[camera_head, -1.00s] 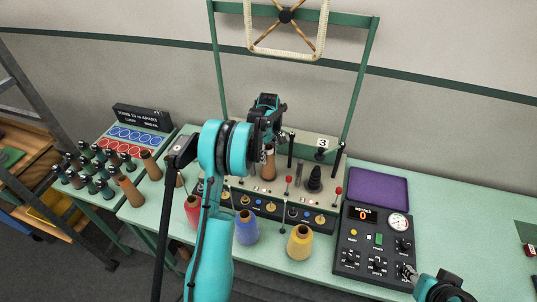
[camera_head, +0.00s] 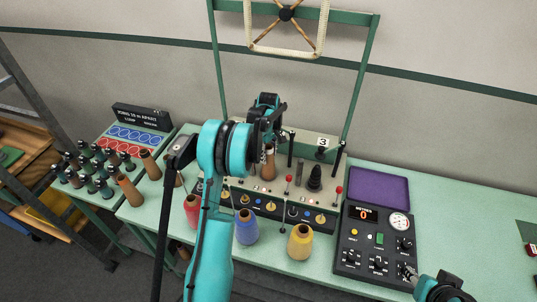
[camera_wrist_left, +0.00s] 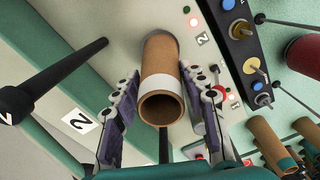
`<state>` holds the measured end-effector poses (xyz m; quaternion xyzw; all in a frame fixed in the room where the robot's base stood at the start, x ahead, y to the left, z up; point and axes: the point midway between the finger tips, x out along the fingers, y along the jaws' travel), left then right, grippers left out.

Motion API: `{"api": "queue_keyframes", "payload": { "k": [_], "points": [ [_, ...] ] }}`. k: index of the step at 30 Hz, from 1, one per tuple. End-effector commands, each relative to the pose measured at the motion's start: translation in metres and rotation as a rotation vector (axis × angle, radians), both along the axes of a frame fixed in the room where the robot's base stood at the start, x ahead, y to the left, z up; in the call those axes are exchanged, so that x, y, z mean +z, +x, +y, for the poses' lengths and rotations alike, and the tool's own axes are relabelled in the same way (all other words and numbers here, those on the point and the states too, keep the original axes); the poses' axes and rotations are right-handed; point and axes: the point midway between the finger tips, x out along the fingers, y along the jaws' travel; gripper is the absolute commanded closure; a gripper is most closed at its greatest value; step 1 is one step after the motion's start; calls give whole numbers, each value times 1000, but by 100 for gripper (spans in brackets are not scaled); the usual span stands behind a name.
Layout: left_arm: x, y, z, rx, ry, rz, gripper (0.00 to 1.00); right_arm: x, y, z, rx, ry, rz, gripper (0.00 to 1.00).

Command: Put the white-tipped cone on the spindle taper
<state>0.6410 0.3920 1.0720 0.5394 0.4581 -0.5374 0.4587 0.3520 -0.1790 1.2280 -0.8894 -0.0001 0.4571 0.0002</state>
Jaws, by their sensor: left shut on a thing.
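The brown cone (camera_head: 268,166) stands close to upright at the machine's middle station, below my left gripper (camera_head: 267,144). In the left wrist view the cone (camera_wrist_left: 160,65) has a white band near its open end and lies between the two fingers of my left gripper (camera_wrist_left: 160,88), which is shut on it. What is under the cone is hidden, so I cannot tell whether it sits on a spindle. A black stepped taper (camera_head: 314,179) stands bare to its right, near the number 3. My right gripper (camera_head: 446,290) shows only partly at the lower right edge.
Red (camera_head: 192,208), blue (camera_head: 246,227) and yellow (camera_head: 300,242) yarn cones stand in front of the machine. A control box (camera_head: 347,245) and purple tray (camera_head: 379,188) are to the right. Several cones stand on the left table. Thin red-tipped rods (camera_head: 288,190) rise near the machine's front.

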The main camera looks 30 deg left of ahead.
Motion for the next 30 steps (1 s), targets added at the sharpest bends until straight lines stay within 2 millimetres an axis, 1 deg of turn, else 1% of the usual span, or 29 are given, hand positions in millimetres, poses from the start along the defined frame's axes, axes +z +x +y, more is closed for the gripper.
{"api": "queue_keyframes", "payload": {
  "k": [2,3,5,14,17,20,27,30],
  "points": [
    [-1,0,0,0,-1,1,81,0,0,0,0,0,0,60],
    [-1,0,0,0,-1,1,49,0,0,0,0,0,0,60],
    [0,0,0,0,-1,1,34,0,0,0,0,0,0,60],
    [0,0,0,0,-1,1,33,0,0,0,0,0,0,60],
    [6,0,0,0,-1,1,33,0,0,0,0,0,0,60],
    [21,0,0,0,-1,1,33,0,0,0,0,0,0,60],
    [74,0,0,0,-1,1,33,0,0,0,0,0,0,60],
    [93,-1,0,0,-1,1,33,0,0,0,0,0,0,60]
  ]
}}
